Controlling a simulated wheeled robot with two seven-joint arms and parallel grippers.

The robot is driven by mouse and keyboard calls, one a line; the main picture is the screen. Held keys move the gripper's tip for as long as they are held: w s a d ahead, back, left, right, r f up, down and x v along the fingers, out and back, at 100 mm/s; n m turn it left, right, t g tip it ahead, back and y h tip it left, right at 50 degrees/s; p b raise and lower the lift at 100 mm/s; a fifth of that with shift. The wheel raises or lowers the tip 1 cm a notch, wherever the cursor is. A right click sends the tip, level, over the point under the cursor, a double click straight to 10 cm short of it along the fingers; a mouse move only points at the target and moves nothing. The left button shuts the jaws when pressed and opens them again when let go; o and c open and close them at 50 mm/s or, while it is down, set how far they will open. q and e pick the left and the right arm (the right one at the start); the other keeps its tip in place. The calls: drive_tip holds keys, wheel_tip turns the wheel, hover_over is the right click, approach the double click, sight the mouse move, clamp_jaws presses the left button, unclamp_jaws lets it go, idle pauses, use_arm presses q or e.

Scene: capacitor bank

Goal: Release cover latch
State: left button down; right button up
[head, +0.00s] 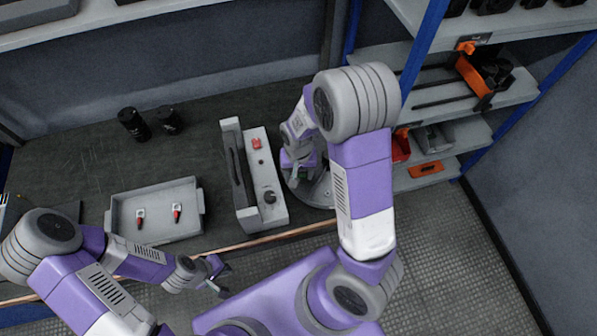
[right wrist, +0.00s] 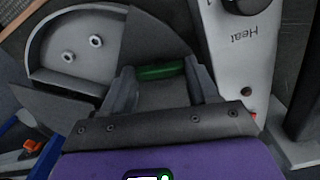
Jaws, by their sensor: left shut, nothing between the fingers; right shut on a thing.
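A round grey housing (head: 318,190) stands on the bench, partly hidden behind my right arm. In the right wrist view its rim (right wrist: 38,50) curves around two small pale posts (right wrist: 82,49), and a dark grey cover (right wrist: 152,38) lies over part of it. A green bar, apparently the cover latch (right wrist: 160,72), sits at the cover's near edge. My right gripper (right wrist: 158,85) is shut on this green latch, one finger on each side; it also shows in the head view (head: 302,172). My left gripper (head: 217,277) is shut and empty, in front of the bench edge.
A grey device (head: 272,190) with a red button and dark knob stands left of the housing; its "Heat" panel (right wrist: 240,45) is close to my right gripper. A grey tray (head: 160,228) holds two red-tipped parts. Two black cylinders (head: 134,124) stand behind. Shelves (head: 450,90) rise at right.

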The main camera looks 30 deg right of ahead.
sight(298, 175)
drive_tip(key=shift+n, duration=0.5)
drive_tip(key=o, duration=1.1)
drive_tip(key=shift+c, duration=0.2)
wheel_tip(298, 175, up, 7)
drive_tip(key=shift+f+p, duration=0.1)
drive_tip(key=shift+p, duration=1.1)
drive_tip(key=shift+r, duration=0.45)
